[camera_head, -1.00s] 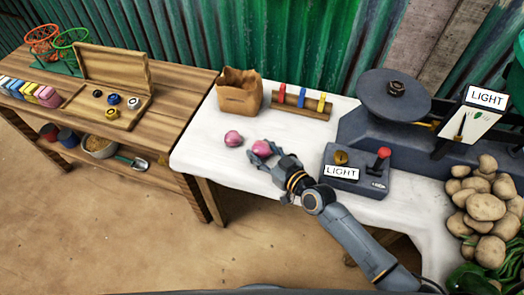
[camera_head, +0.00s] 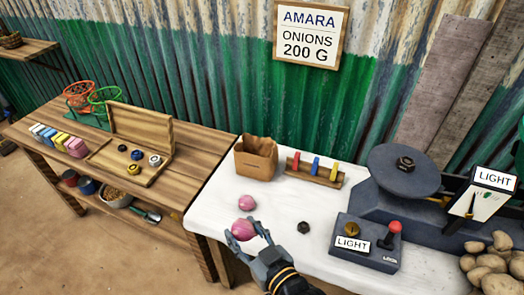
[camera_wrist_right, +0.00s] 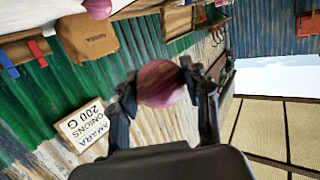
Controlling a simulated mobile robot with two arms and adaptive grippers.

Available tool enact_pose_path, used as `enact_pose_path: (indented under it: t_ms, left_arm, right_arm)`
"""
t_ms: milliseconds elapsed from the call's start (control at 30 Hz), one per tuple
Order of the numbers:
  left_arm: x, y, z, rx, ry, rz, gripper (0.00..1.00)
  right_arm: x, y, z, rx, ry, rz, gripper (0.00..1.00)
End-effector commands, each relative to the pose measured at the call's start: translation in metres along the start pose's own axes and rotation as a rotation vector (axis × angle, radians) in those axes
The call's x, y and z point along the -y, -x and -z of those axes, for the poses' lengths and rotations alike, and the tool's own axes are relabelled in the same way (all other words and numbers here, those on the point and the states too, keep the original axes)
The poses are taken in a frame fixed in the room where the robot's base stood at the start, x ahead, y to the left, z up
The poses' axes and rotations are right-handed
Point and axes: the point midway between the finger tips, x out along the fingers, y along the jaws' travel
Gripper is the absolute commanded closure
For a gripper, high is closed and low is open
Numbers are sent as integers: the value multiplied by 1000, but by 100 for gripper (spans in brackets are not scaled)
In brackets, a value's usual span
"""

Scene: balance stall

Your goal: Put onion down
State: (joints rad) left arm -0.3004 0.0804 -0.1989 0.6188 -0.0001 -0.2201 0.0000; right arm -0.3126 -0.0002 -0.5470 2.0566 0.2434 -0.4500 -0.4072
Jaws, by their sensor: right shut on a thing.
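My right gripper (camera_head: 256,242) is shut on a pink-purple onion (camera_head: 242,230), at the front edge of the white-covered table (camera_head: 212,207). In the right wrist view the held onion (camera_wrist_right: 160,83) sits between the two fingers (camera_wrist_right: 162,90). A second onion (camera_head: 246,203) lies on the table just behind the held one; part of it also shows at the top of the right wrist view (camera_wrist_right: 98,8). I cannot tell whether the held onion touches the table. My left gripper is not in view.
A brown paper bag (camera_head: 256,160) and a rack of coloured pegs (camera_head: 315,173) stand behind. A dark weight (camera_head: 304,227) lies right of the onions. The dark scale (camera_head: 404,172), a LIGHT control box (camera_head: 365,245) and potatoes (camera_head: 492,268) are at right. A sign (camera_head: 310,34) reads AMARA ONIONS 200 G.

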Motion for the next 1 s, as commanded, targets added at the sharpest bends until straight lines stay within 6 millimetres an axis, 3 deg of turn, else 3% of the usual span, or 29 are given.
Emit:
enact_pose_path:
  t_ms: [133,233,367,500,700,833,1000]
  left_arm:
    - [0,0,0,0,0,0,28]
    - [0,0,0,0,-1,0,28]
    - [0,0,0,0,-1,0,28]
    - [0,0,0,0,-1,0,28]
    - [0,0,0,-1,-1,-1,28]
    - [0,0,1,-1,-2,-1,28]
    - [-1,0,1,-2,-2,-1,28]
  right_arm:
    - [0,2,2,-2,-2,-5,87]
    - [-16,6,7,0,-6,-40,87]
    - [-61,23,21,6,-26,-148,87]
    - [-125,56,39,12,-58,-317,87]
    - [-192,110,59,8,-106,-533,87]
    - [-215,134,66,1,-125,-618,87]
    - [-224,144,69,-1,-134,-656,87]
